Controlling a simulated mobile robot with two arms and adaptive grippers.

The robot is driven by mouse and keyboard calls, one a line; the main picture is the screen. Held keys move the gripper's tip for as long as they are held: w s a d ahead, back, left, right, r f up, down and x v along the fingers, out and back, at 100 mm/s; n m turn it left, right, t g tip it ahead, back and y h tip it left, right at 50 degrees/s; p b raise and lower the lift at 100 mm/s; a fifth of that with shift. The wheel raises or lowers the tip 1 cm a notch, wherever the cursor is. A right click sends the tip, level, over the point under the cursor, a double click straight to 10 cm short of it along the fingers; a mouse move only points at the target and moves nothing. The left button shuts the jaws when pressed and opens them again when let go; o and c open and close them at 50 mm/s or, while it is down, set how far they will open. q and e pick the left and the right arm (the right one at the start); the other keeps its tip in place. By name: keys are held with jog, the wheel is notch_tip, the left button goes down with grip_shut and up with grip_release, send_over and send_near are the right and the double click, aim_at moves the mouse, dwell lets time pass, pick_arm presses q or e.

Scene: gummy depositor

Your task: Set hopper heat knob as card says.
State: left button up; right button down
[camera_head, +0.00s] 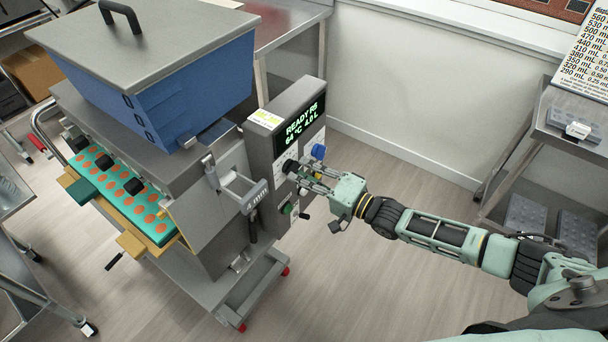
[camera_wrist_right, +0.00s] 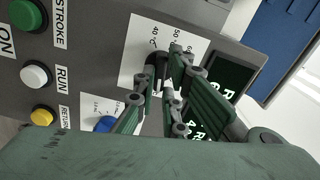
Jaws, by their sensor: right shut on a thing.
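The black hopper heat knob (camera_wrist_right: 157,62) sits on a white scale plate with marks of 40 °C, 50 and 60 in the right wrist view. It also shows on the control box in the head view (camera_head: 290,166). My right gripper (camera_wrist_right: 160,78) is shut on this knob, with its fingers hiding part of the knob and scale. In the head view the right gripper (camera_head: 303,176) reaches the panel from the right. A lit display (camera_head: 302,122) above it reads READY and about 64 °C. A small card (camera_head: 266,118) lies on the box top, its text too small to read.
A blue knob (camera_head: 318,152) is close beside my right gripper. A green button (camera_head: 287,208) is lower on the panel. The blue hopper (camera_head: 185,90) and teal mould tray (camera_head: 120,195) are to the left. A large mL chart (camera_head: 588,50) stands at the upper right.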

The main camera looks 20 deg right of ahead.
jog(key=shift+f, duration=0.1)
dwell(0.3)
jog(key=c, duration=1.8)
grip_release()
jog(key=v, duration=1.2)
jog(key=shift+d, duration=0.1)
